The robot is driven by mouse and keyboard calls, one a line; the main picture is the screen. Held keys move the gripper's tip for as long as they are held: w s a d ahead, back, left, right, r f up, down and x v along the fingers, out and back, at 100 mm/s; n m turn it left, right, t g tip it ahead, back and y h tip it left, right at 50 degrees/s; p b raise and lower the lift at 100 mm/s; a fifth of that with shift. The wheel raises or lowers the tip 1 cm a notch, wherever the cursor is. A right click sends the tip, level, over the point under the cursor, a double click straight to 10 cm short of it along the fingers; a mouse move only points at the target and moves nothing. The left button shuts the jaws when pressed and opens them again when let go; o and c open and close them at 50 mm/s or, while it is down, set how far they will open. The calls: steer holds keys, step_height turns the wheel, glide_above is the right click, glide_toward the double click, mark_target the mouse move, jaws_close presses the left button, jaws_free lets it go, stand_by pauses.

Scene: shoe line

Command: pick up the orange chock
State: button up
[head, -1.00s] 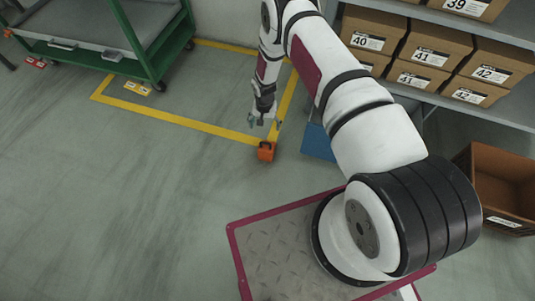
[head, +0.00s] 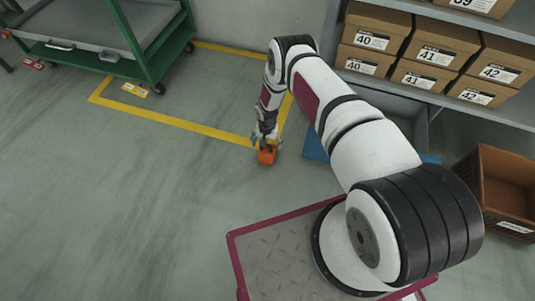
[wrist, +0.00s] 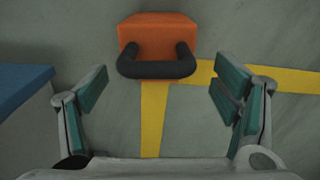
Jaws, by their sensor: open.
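The orange chock (head: 266,156) sits on the floor by the corner of the yellow floor line. In the wrist view the orange chock (wrist: 157,33) shows its black curved handle (wrist: 157,68) on the side toward me. My gripper (head: 266,138) is right above the chock and covers part of it in the head view. In the wrist view my gripper (wrist: 160,92) is open, with its teal-padded fingers spread to either side of the handle's line. The handle lies a little beyond the fingertips in the picture, and nothing is between the pads.
A blue object (wrist: 22,88) lies left of the fingers in the wrist view. A shelf with shoe boxes (head: 435,55) and a brown crate (head: 508,190) stand at right. A green cart (head: 140,60) stands at upper left. The floor left of the chock is clear.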

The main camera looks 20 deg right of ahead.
step_height(320, 180, down, 4)
steer(key=shift+d+f+b, duration=0.15)
steer(key=shift+b, duration=0.85)
steer(key=c, duration=1.6)
steer(key=shift+c, duration=0.5)
steer(key=shift+r, duration=0.2)
